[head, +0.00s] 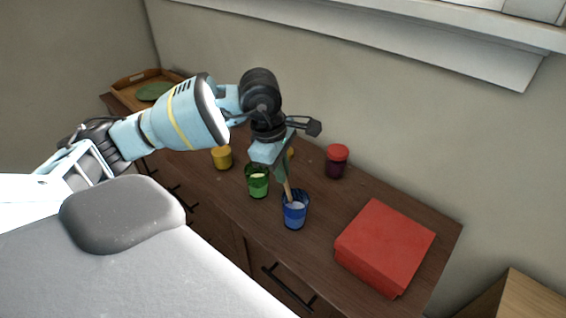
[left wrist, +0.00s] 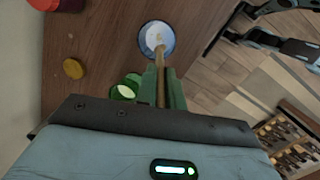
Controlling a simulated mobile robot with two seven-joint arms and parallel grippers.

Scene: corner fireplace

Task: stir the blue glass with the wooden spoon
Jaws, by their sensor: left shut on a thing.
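The blue glass (head: 294,212) stands upright on the dresser top, with pale contents inside. It also shows from above in the left wrist view (left wrist: 143,38). My left gripper (head: 281,174) is above the glass, its fingers shut on the wooden spoon (head: 288,192). The spoon points down, and its lower end is inside the blue glass. In the left wrist view the spoon (left wrist: 160,62) runs from between the green fingers (left wrist: 162,88) into the glass. The spoon's top is hidden by the gripper.
A green glass (head: 257,184) stands close left of the blue one. A yellow cup (head: 221,157), a dark red jar with a red lid (head: 337,162) and a red box (head: 384,247) share the dresser (head: 318,242). A wooden tray (head: 127,82) with a green plate lies at the far left.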

